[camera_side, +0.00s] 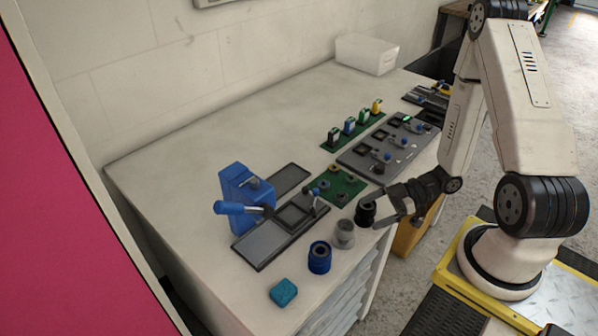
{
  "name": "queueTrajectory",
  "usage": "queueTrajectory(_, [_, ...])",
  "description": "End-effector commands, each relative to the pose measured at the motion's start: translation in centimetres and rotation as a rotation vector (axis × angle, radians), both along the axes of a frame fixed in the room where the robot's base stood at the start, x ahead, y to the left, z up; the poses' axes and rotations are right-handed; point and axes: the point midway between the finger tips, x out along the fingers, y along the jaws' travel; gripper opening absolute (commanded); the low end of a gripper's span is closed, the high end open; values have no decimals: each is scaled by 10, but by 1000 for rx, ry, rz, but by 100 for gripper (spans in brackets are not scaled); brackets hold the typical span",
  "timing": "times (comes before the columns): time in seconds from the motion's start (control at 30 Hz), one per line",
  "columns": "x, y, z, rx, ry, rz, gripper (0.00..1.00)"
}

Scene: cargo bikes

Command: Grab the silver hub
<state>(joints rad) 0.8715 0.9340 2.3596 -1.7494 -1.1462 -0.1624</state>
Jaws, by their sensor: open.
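The silver hub (345,234) is a short grey cylinder standing upright near the front edge of the worktop. A dark blue hub (319,257) stands to its left and nearer the camera. A black hub (366,212) stands to its right and farther back. My gripper (383,209) is open, low over the worktop edge, right beside the black hub and to the right of the silver hub. A gap shows between my gripper and the silver hub. The picture is too small to tell whether a finger touches the black hub.
A blue press with a lever (247,195) stands on a dark base plate behind the hubs. A green board (342,188) and a dark panel (390,145) lie farther back. A teal block (283,292) lies at the front. A white box (367,53) stands at the rear; the worktop's left is clear.

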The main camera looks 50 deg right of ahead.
Motion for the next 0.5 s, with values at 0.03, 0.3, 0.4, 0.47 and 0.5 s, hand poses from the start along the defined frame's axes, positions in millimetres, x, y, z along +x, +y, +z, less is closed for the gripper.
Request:
queueTrajectory(0.03, [0,0,-4,1,1,0,100])
queueTrajectory(0.3, [0,1,-7,0,0,0,100])
queueTrajectory(0.4, [2,4,-8,1,0,2,100])
queueTrajectory(0.47, [4,6,-9,2,1,1,100])
queueTrajectory(0.5, [5,8,-10,2,1,2,100])
